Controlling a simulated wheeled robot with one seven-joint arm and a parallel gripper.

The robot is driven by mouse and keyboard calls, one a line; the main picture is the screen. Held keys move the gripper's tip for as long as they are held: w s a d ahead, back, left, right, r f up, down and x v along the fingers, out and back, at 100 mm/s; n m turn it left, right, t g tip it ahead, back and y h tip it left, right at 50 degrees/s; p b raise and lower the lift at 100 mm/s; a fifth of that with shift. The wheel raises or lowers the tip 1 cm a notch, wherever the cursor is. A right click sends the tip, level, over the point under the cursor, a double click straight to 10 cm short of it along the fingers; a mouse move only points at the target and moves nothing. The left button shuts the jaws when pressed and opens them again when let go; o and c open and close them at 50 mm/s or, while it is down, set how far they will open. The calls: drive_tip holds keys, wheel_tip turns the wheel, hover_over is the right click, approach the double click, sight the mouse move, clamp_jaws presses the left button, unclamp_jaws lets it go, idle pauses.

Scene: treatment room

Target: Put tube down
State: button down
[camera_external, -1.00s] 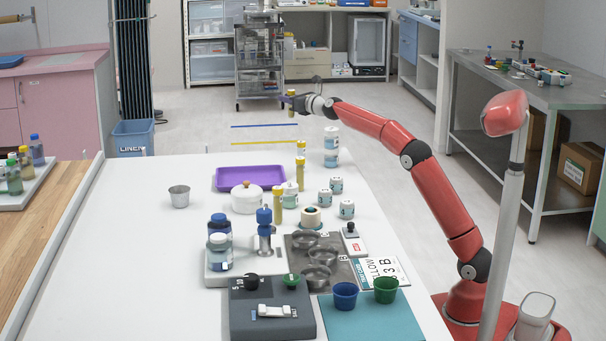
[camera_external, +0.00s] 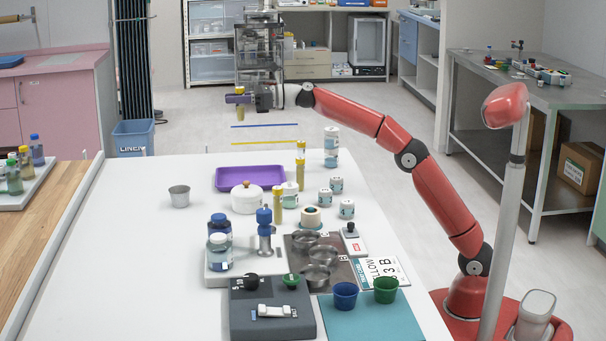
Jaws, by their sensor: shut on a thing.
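My gripper (camera_external: 238,98) is at the end of the red arm, reaching left past the far edge of the white table. It is shut on a yellow tube (camera_external: 241,114), which hangs upright below the fingers. In this view the tube shows against the pale floor behind the table, so its exact height and distance from the table are hard to tell.
White jars (camera_external: 326,197), bottles and a white lidded pot (camera_external: 246,201) crowd the middle right. The table's left side is clear. A wire cart (camera_external: 258,50) stands behind.

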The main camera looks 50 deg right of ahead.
drive_tip(key=s+a+r+n+g+y, duration=0.1)
drive_tip(key=s+a+g, duration=0.1)
drive_tip(key=s+a, duration=0.15)
drive_tip(key=f, duration=1.3)
drive_tip(key=f+b, duration=0.1)
drive_tip(key=f, duration=0.5)
drive_tip(key=shift+a+f, duration=0.25)
drive_tip(key=shift+a, duration=0.1)
drive_tip(key=c, duration=1.3)
unclamp_jaws()
drive_tip(key=b+v, duration=0.1)
drive_tip(key=v, duration=0.4)
drive_tip(key=shift+d+f+b, duration=0.1)
drive_tip(key=shift+f+b, duration=0.05)
drive_tip(key=shift+b, duration=0.15)
wheel_tip(320, 180, up, 7)
drive_tip(key=shift+r+p, duration=0.1)
drive_tip(key=shift+p, duration=1)
